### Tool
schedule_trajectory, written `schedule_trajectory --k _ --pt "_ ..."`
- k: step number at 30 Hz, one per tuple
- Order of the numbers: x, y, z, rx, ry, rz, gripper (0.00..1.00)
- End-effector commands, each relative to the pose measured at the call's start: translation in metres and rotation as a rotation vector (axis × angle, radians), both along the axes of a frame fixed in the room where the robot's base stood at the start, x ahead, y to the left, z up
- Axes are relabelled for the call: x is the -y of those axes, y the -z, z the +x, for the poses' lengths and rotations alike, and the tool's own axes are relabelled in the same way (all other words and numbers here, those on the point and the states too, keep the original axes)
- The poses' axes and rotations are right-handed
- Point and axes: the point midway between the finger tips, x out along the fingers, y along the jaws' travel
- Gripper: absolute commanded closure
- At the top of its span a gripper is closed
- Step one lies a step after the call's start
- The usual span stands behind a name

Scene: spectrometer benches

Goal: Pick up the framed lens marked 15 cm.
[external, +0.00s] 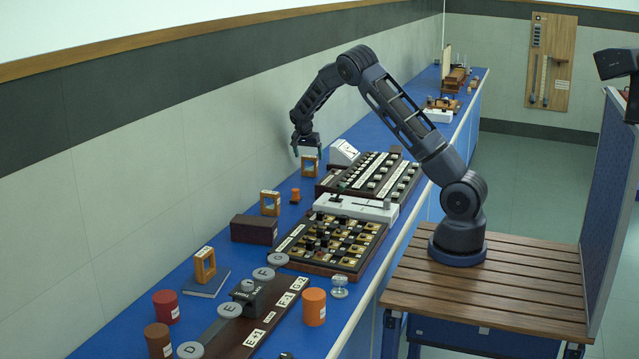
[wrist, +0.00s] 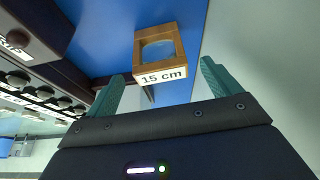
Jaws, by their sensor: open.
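The framed lens marked 15 cm (wrist: 160,48) has a square wooden frame with a round glass and a white label. In the wrist view it stands on the blue bench beyond and between my fingertips. In the external view a wooden framed lens (external: 310,166) stands near the wall, just below my gripper (external: 307,150); its label is too small to read there. My gripper (wrist: 162,70) is open, with one teal finger to each side of the lens. The fingers hold nothing, and I cannot tell exactly how far their tips are from the frame.
A dark terminal board (external: 372,176) lies right of the lens, and a white instrument (external: 344,152) stands close by. Two similar framed lenses (external: 270,203) and (external: 205,265) stand nearer the camera. A small orange item (external: 295,196) sits between. The wall is close on the left.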

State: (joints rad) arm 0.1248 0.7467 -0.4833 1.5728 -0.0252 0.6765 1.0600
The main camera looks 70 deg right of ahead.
Motion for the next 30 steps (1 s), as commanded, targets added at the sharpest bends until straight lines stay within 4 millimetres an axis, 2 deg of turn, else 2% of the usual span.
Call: schedule_trajectory --k 3,11,19,28,30 --pt "0.006 0.016 0.0 -0.001 0.0 0.001 0.11" --pt "0.011 0.031 0.0 -0.002 0.001 0.001 0.11" --pt "0.022 0.065 0.002 -0.002 0.001 0.001 0.11" --pt "0.024 0.071 0.002 0.0 0.0 0.0 0.11" --pt "0.024 0.071 0.002 0.0 0.0 0.0 0.25"
